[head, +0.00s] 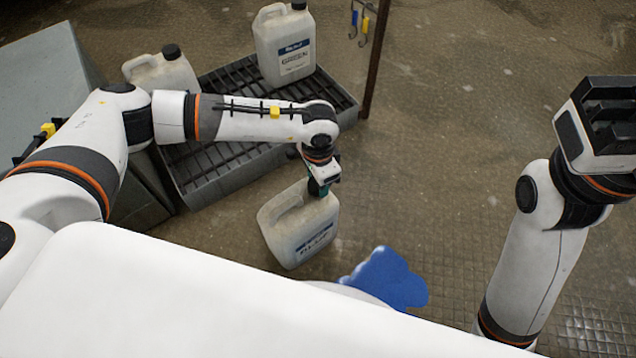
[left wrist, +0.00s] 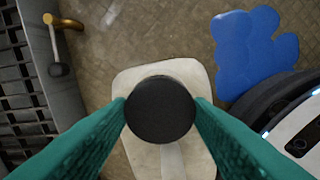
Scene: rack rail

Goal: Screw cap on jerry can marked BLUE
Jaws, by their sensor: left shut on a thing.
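A whitish jerry can (head: 300,230) stands on the floor in front of the rack, with a label whose lettering looks like BLUE. My left gripper (head: 321,186) is over the top of this can, pointing down. In the left wrist view its two teal fingers (left wrist: 160,112) are shut on a round black cap (left wrist: 160,108). The can's pale top (left wrist: 140,80) shows directly beneath the cap; whether the cap sits on the neck's thread is hidden. My right gripper (head: 608,115) is raised at the far right, away from the cans; its jaw gap is unclear.
A grey slatted rack tray (head: 215,170) lies behind my left arm. A can marked GREEN (head: 286,45) stands on it, and another capped can (head: 162,72) stands to its left. A blue flat patch (head: 385,278) lies on the floor near my base. The floor at right is clear.

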